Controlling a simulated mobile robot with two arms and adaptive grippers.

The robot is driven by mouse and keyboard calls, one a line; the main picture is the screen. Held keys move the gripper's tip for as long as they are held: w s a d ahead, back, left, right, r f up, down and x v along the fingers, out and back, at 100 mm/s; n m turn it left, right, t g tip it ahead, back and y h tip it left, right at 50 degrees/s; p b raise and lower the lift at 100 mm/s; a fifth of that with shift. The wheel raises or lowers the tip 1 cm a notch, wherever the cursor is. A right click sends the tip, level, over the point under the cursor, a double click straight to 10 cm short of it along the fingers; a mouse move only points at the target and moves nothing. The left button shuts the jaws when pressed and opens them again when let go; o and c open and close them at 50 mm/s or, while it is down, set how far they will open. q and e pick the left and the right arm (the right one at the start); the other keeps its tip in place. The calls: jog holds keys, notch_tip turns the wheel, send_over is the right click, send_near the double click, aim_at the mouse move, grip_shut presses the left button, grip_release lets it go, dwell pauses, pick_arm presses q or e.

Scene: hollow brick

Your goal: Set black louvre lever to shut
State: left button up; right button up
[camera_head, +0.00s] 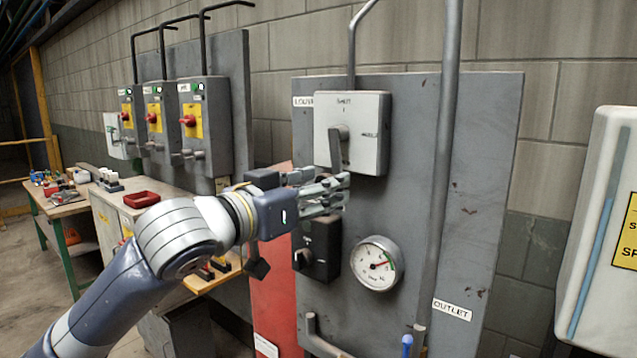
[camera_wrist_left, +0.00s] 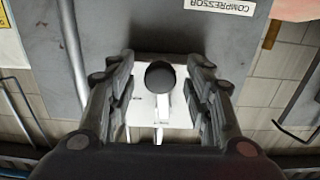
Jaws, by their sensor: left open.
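The black louvre lever (camera_head: 335,152) is on a light grey box (camera_head: 365,115) high on the grey panel in the head view. Its handle hangs down from the hub, away from the small mark at the box's top. My left gripper (camera_head: 345,190) is open just below the lever, fingers toward the panel; contact cannot be told. In the left wrist view, a dark rounded end (camera_wrist_left: 160,75) shows between the open fingers (camera_wrist_left: 160,105), in front of a pale surface. My right gripper is not in view.
A black switch box (camera_head: 318,245) and a round gauge (camera_head: 377,263) sit below the gripper. A vertical pipe (camera_head: 442,150) runs right of the lever box. Grey boxes with red knobs (camera_head: 188,120) are at left, and a white cabinet (camera_head: 600,220) is at right.

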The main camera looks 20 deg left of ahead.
pick_arm(q)
jog(key=shift+c, duration=0.2)
grip_shut()
jog(key=shift+d, duration=0.1)
